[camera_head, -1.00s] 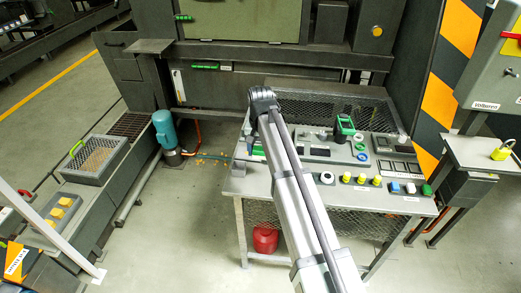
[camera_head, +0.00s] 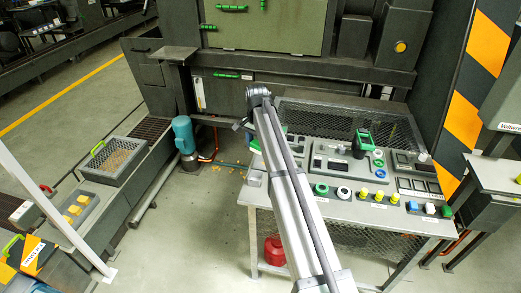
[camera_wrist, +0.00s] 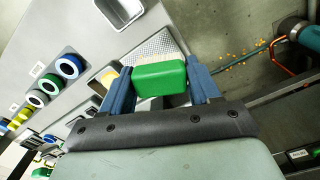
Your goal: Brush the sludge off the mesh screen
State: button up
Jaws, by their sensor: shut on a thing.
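My gripper (camera_wrist: 160,78) is shut on a green brush (camera_wrist: 159,77) in the wrist view, with a blue finger on each side of the block. Pale bristles show along the block's far edge. A light grey perforated mesh screen (camera_wrist: 157,45) lies beyond and partly beneath the brush. I cannot tell whether the bristles touch it, and no sludge can be made out clearly on its visible part.
The bench (camera_head: 350,208) carries several coloured knobs and a green-topped device (camera_head: 362,140). A wire guard (camera_head: 390,122) stands behind. A teal cylinder (camera_head: 184,134) stands left of the bench, near yellow scraps on the floor. A mesh basket (camera_head: 118,160) sits farther left.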

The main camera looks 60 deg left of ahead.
aim_at(256, 162)
jog(key=m, duration=0.1)
jog(key=a+m, duration=0.1)
jog(key=m, duration=0.1)
jog(key=shift+w+a, duration=0.2)
jog(key=shift+w, duration=0.1)
jog(key=m, duration=0.2)
jog(key=shift+w+a+m, duration=0.1)
jog(key=shift+a+m, duration=0.15)
jog(key=shift+m, duration=0.15)
jog(key=m, duration=0.7)
jog(key=shift+m, duration=0.3)
jog(key=shift+f, duration=3.2)
jog(key=shift+w+d+f, duration=0.1)
jog(key=shift+w+f, duration=0.05)
jog(key=shift+f, duration=0.3)
jog(key=shift+w+d+f, duration=0.1)
jog(key=shift+f, duration=0.3)
jog(key=shift+c, duration=0.4)
jog(key=shift+w+d, duration=2.45)
jog(key=shift+s+a, duration=2.7)
jog(key=shift+a, duration=0.1)
jog(key=shift+d+r, duration=0.1)
jog(key=shift+r, duration=4.05)
